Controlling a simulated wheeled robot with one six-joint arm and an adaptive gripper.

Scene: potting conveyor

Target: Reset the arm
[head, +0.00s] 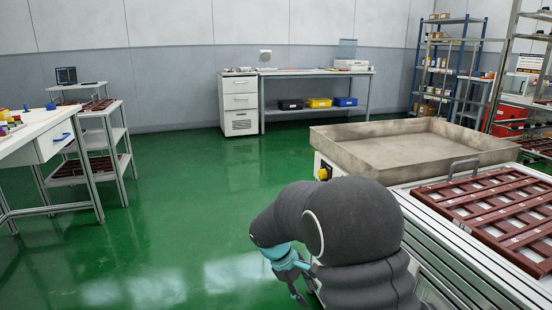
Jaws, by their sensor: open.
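My arm, in a dark grey cover, rises in the lower middle of the head view and bends over to the left. Past its teal wrist ring, my gripper (300,288) hangs low over the green floor, beside the near end of the conveyor (440,250). It is small and partly hidden by my arm. Its jaws are open, and I see nothing held in it.
A dark red slatted tray (490,205) lies on the conveyor at right. A shallow metal basin (345,150) stands behind it. A white table (35,130) and a cart (100,135) stand at left. A workbench (315,72) is at the back. The green floor (180,190) between is clear.

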